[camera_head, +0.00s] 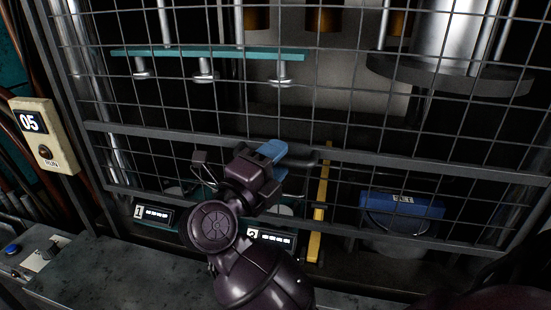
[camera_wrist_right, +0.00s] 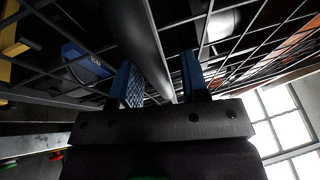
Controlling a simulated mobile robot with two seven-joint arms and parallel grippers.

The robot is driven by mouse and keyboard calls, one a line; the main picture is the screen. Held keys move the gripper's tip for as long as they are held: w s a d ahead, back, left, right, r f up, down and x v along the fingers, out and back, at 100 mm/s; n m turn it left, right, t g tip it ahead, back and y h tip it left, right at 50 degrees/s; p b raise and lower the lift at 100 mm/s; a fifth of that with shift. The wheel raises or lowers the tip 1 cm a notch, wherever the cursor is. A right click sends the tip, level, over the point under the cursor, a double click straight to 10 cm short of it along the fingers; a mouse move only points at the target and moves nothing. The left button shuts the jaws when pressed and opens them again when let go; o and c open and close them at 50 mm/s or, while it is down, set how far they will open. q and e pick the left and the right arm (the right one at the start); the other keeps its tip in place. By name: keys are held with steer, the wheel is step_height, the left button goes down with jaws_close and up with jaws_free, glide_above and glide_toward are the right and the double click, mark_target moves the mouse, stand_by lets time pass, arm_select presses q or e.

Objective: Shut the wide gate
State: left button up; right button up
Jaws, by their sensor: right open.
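The wide gate is a dark wire-mesh panel with a metal frame; its grey cross rail (camera_head: 420,163) runs across the head view. How far it stands open I cannot tell. A grey handle bar (camera_head: 326,153) sits at the rail, partly hidden by my right gripper (camera_head: 277,160), which has blue fingers. In the right wrist view a thick dark bar (camera_wrist_right: 147,40), which looks like the handle, passes between the two parted blue fingers of the right gripper (camera_wrist_right: 158,82). The fingers look apart from it, though contact is hard to judge. My left gripper is not in view.
Behind the mesh are a teal shelf (camera_head: 215,53), a metal cylinder (camera_head: 447,35), a yellow bar (camera_head: 319,205) and a blue-topped bucket (camera_head: 402,207). A beige box marked 05 (camera_head: 44,135) hangs at left. A grey ledge (camera_head: 110,275) lies below.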

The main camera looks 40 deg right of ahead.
steer(key=shift+c, duration=0.4)
jaws_close()
steer(key=b, duration=0.6)
glide_above(287, 221)
steer(key=r+v, duration=0.1)
steer(key=v, duration=0.3)
steer(key=f, duration=1.1)
steer(key=shift+s+a, duration=0.1)
steer(key=shift+a, duration=0.15)
step_height(287, 221, down, 6)
steer(key=b, duration=0.3)
steer(key=shift+f, duration=0.15)
steer(key=shift+f+b, duration=0.35)
steer(key=shift+f, duration=0.3)
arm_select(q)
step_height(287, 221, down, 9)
arm_select(e)
steer(key=shift+f, duration=0.3)
